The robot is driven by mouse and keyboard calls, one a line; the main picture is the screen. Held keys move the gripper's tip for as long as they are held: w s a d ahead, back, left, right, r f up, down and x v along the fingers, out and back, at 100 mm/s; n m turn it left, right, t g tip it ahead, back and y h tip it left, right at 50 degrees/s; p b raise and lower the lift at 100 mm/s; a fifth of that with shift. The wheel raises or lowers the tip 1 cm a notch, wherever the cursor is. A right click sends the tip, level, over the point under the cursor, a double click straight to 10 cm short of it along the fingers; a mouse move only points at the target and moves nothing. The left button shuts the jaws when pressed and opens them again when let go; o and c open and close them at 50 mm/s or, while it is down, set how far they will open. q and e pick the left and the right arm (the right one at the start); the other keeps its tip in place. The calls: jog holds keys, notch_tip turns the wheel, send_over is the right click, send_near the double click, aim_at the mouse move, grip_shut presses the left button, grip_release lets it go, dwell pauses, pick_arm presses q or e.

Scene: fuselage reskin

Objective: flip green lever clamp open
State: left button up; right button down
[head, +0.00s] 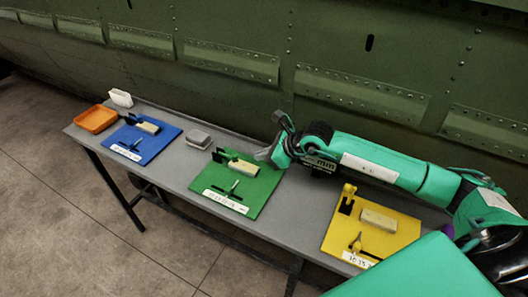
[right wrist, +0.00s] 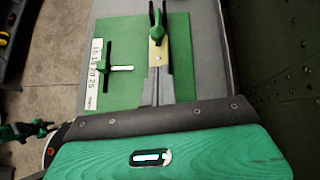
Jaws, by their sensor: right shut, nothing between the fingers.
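The green board (head: 262,190) lies on the grey bench, and it also shows in the right wrist view (right wrist: 112,93). The clamp (head: 220,156) stands at its far left part; in the right wrist view it is a green piece (right wrist: 157,32) between dark uprights. A cream block (head: 243,167) extends from the clamp toward my right gripper (head: 263,155). In the right wrist view my right gripper (right wrist: 158,74) is shut and empty, its grey fingers by the near end of the cream block. I cannot tell whether they touch it. My left gripper is not in view.
A T-shaped handle (head: 233,187) and a number label stand on the green board. A blue board (head: 158,143), grey box (head: 198,139) and orange tray (head: 96,119) are to the left. A yellow board (head: 398,236) is to the right. The green riveted wall (head: 330,50) rises behind the bench.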

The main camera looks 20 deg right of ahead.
aim_at(238, 159)
jog(key=p+x, duration=0.1)
jog(key=x, duration=0.4)
jog(key=shift+w+a+f, duration=0.1)
jog(key=shift+w+a, duration=0.05)
jog(key=shift+w, duration=0.1)
jog(key=shift+p+x, duration=0.3)
jog(key=shift+x, duration=0.45)
jog(key=shift+a+r+p, duration=0.1)
jog(key=shift+r+p, duration=0.25)
jog(key=shift+p, duration=0.05)
jog(key=shift+w+r+g+h+p, duration=0.1)
jog(key=shift+r+g+h+p, duration=0.3)
jog(key=shift+g, duration=0.2)
